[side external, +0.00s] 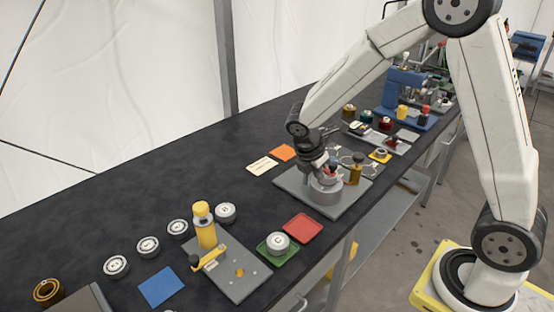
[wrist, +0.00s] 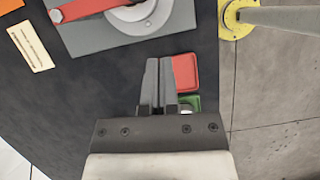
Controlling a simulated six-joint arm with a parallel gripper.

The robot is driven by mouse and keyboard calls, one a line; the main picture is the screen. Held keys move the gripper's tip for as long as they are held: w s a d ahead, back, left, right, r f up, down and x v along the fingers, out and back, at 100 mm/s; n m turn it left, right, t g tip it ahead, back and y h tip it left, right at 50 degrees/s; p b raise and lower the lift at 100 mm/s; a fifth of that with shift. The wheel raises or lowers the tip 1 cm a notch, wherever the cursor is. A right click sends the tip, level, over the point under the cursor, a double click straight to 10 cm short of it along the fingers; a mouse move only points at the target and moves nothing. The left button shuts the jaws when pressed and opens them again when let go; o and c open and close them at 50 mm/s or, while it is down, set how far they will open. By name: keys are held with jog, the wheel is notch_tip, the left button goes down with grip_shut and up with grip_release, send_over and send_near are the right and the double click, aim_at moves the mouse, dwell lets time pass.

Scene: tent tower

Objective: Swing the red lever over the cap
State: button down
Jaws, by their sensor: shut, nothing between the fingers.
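The red lever (wrist: 92,7) lies at the top left of the wrist view, with a bolt near its left end. Its right part reaches the round grey cap fixture (wrist: 145,22); the top edge cuts off the view, so I cannot tell how far it lies over the cap. In the side view only a little red of the lever (side external: 331,169) shows by the grey cylinder (side external: 325,190). My gripper (wrist: 159,62) is shut and empty. In the wrist view its tips point toward the fixture, apart from it in the picture. In the side view my gripper (side external: 318,160) is above the fixture.
The fixture stands on a grey plate (side external: 291,184). A red tray (side external: 302,227) and a green tray (side external: 266,252) holding a white-topped disc (side external: 278,243) lie nearby. A yellow bottle (side external: 205,230) stands on another plate. Several pucks line the left; the dark table is clear behind them.

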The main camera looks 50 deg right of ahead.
jog(key=v, duration=0.9)
jog(key=shift+r, duration=0.4)
jog(key=shift+s, duration=0.15)
jog(key=s+a+f+m+t+y, duration=0.3)
jog(key=s+f+m, duration=0.5)
jog(key=m, duration=0.8)
jog(key=shift+s+f+m+y, duration=0.15)
jog(key=shift+s+m+y, duration=0.4)
jog(key=shift+s, duration=0.85)
jog(key=c, duration=1.3)
grip_release()
